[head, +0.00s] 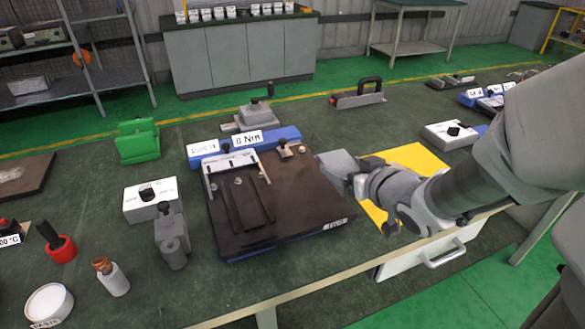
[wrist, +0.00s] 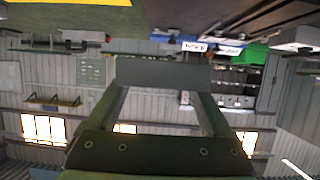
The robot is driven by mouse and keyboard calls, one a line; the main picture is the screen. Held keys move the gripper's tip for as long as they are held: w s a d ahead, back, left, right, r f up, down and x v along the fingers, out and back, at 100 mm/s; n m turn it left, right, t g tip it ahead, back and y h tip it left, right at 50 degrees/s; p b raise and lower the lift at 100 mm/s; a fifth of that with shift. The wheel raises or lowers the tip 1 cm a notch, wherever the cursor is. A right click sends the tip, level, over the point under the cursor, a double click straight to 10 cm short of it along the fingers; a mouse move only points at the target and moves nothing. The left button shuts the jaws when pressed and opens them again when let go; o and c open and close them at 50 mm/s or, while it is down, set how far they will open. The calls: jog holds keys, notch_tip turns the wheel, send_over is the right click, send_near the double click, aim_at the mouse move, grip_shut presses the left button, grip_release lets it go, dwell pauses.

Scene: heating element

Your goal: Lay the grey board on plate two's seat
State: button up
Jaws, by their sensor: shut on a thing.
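My gripper (head: 352,178) is shut on the grey board (head: 335,160), just past the right edge of a dark plate. In the wrist view the board (wrist: 163,74) spans both fingers (wrist: 160,104). The dark plate (head: 305,195) sits on a blue base, with a white bracket (head: 230,162), two dark bars and small knobs on top. A tag on its front right edge is too small to read, so I cannot tell whether it is plate two. Whether the board touches this plate is unclear.
A sign reading "8 Nm" (head: 245,139) stands behind the plate. A yellow mat (head: 415,157) lies under my arm. A white box with a black knob (head: 150,200) and a grey clamp-like block (head: 171,238) stand left of the plate. A green holder (head: 137,141) is farther back.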

jog(key=shift+a+r, duration=0.1)
jog(key=shift+a, duration=0.25)
jog(key=b, duration=0.5)
send_over(306, 185)
notch_tip(306, 185, down, 7)
jog(key=shift+r, duration=0.1)
jog(key=shift+f+b, duration=0.6)
jog(key=shift+f, duration=1.35)
jog(key=shift+f, duration=0.1)
jog(key=shift+f, duration=0.15)
jog(key=o, duration=1.1)
jog(key=shift+o, duration=0.2)
jog(key=shift+r, duration=0.2)
